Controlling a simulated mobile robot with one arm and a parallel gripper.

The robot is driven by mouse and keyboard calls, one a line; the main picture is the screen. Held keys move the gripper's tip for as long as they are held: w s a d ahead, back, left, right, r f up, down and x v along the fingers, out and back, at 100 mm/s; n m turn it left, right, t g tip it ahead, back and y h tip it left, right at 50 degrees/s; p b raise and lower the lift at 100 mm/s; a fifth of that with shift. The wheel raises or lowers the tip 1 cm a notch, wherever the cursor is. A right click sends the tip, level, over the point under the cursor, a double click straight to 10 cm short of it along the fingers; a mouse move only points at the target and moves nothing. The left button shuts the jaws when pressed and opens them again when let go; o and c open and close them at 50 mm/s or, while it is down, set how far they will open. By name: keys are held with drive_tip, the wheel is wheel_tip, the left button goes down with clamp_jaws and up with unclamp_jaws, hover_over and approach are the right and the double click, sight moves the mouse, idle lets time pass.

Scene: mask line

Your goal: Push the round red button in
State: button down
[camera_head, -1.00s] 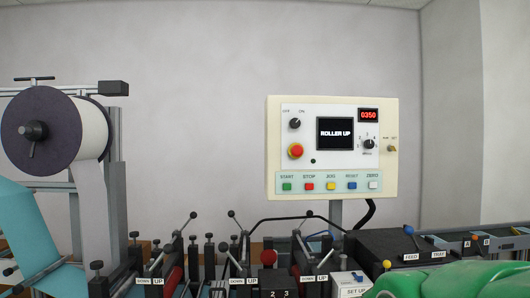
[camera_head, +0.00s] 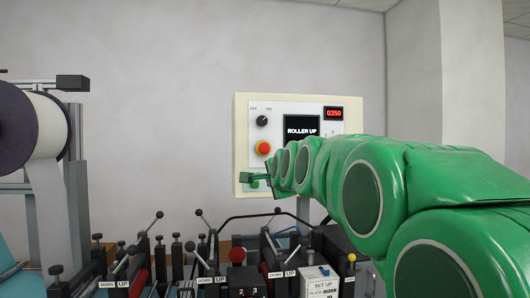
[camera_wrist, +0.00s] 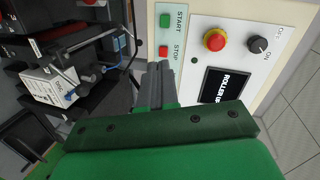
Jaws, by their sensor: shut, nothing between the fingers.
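The round red button (camera_head: 263,148) sits on a yellow base on the white control panel (camera_head: 240,122), below the OFF/ON knob. It stands out from the panel and also shows in the wrist view (camera_wrist: 215,39), upper right of my fingers. My gripper (camera_head: 246,177) is in front of the panel's lower left part, below the red button and apart from it. In the wrist view the grey fingers (camera_wrist: 161,68) are together with nothing between them, their tips near the square STOP button (camera_wrist: 163,51). My arm hides the panel's lower right part in the head view.
The screen (camera_wrist: 221,86) reads ROLLER UP, and the knob (camera_wrist: 259,44) is beside the red button. A square green START button (camera_wrist: 166,21) is near STOP. Machine levers (camera_head: 159,214) rise below the panel. A large roll (camera_head: 40,125) stands at left.

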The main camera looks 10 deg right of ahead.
drive_tip(key=w+d+r+m+t, duration=0.1)
drive_tip(key=w+r+m+t, duration=0.1)
drive_tip(key=r, duration=0.6)
drive_tip(key=shift+w+d+r+m+t+h, duration=0.15)
drive_tip(key=shift+w+d+m+t+h, duration=0.2)
drive_tip(key=shift+w, duration=0.3)
drive_tip(key=shift+w+a, duration=0.1)
drive_tip(key=shift+w, duration=0.05)
approach(265, 148)
drive_tip(key=shift+w, duration=3.4)
